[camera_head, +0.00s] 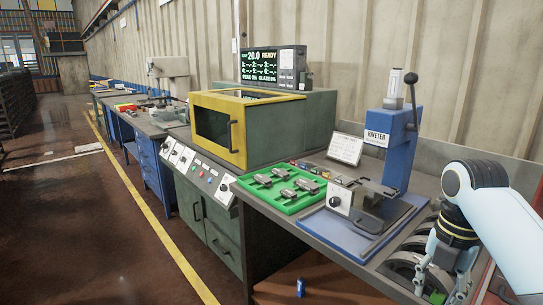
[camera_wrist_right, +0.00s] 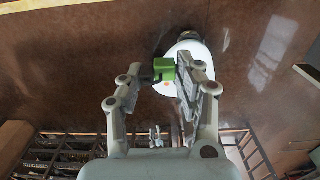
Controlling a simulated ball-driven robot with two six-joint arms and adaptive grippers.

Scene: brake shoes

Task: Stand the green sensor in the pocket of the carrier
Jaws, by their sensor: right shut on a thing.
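The green sensor (camera_wrist_right: 164,68) is a small green block between the fingers of my right gripper (camera_wrist_right: 160,75) in the wrist view. A dark stub shows at its left side. My right gripper (camera_head: 437,288) is shut on the sensor at the lower right of the head view, over the right end of the bench. The sensor's green also shows low between the fingers there (camera_head: 437,298). I cannot pick out the carrier or its pocket for certain in either view. My left gripper is not in view.
A green tray (camera_head: 258,192) with several grey metal parts lies on the bench, left of the blue riveter (camera_head: 394,140). Round dark parts (camera_head: 403,268) lie beside my right gripper. A yellow-framed cabinet (camera_head: 240,96) stands farther back. A blue can (camera_head: 300,287) is below the bench.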

